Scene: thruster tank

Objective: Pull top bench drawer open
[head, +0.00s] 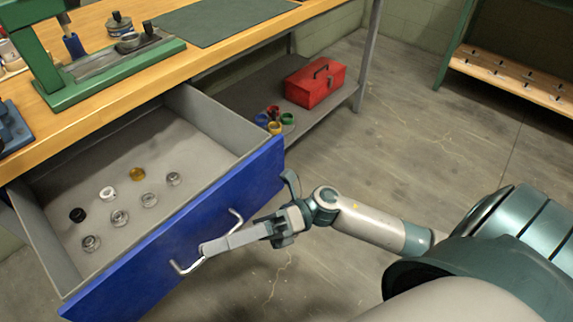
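The top bench drawer, with a blue front (140,275) and grey inside, stands pulled well out from under the wooden bench top. Its silver bar handle (184,270) is on the blue front. My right gripper (209,247) reaches the handle from the right, and its visible finger crosses over the middle of the bar. My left gripper is not in view.
The bench top (215,62) carries a green press (110,75) and a dark mat (220,18). A red toolbox (314,83) sits on the lower shelf. Floor to the right is clear.

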